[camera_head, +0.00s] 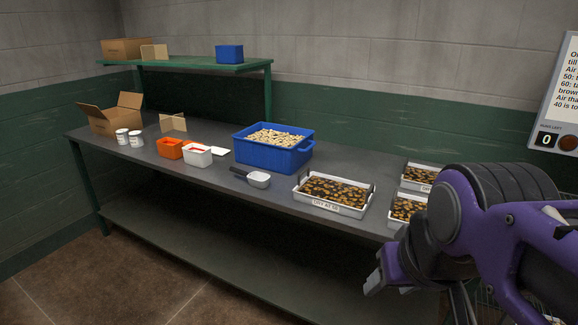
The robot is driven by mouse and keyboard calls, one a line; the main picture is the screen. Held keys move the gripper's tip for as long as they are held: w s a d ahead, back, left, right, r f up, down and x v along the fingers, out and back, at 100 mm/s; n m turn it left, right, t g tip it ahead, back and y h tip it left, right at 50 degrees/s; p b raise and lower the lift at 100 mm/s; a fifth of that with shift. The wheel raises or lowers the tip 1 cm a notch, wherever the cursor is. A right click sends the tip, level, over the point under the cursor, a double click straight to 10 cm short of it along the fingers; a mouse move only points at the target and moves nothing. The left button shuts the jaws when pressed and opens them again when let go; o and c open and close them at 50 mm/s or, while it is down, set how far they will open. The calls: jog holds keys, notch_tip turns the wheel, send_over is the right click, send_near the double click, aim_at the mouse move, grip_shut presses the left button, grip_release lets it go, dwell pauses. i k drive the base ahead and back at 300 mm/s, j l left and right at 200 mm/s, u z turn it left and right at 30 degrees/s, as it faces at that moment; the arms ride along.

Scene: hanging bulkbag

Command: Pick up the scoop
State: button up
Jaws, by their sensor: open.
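The scoop (257,179) lies on the grey workbench, in front of the blue tub. It has a pale, shallow bowl and a dark handle (238,171) pointing to the back left. My gripper (376,277) is at the lower right, in front of the bench's front edge. It is to the right of the scoop and well apart from it. It is open, and I see nothing between its fingers. My purple arm hides part of the bench's right end.
A blue tub (272,156) of pale pieces stands behind the scoop. A white tray (331,211) of dark and yellow pieces is to its right, with more trays beyond. Orange (169,149) and white (197,160) containers stand left. The bench front (215,181) beside the scoop is clear.

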aim_at(259, 179)
jog(key=i+j+z, duration=0.4)
jog(key=j+z, duration=0.2)
jog(key=i+j+z, duration=0.1)
jog(key=j, duration=0.3)
jog(key=i+j+z, duration=0.1)
jog(key=j, duration=0.3)
jog(key=i+j, duration=0.2)
jog(key=j, duration=0.2)
jog(key=i+j+z, duration=0.15)
jog(key=j, duration=0.3)
jog(key=k, duration=0.05)
